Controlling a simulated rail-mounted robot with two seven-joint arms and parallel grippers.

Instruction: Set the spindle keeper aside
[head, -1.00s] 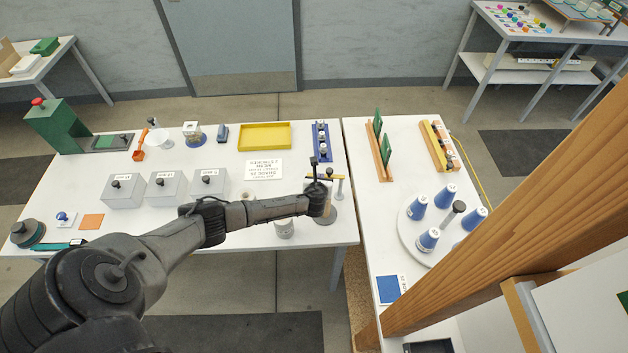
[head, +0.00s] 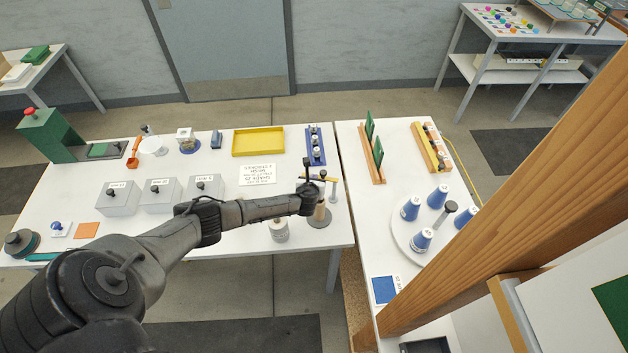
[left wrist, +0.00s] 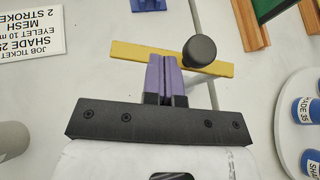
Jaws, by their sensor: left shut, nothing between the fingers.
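A yellow bar (head: 328,180), which I take to be the spindle keeper, lies across the top of a stand with a round grey base (head: 319,221) near the table's front right corner. It crosses the left wrist view as a yellow strip (left wrist: 134,53), with a black knob (left wrist: 199,51) on its right part. My left gripper (head: 306,163) is just left of the stand in the head view. In the left wrist view its purple fingers (left wrist: 164,78) are shut and empty, overlapping the bar's middle; I cannot tell whether they touch it. My right gripper is out of view.
A grey cylinder (head: 279,231) stands left of the stand. A turntable (head: 404,243) with blue cones is on the right table. A wooden beam (head: 510,205) crosses the right.

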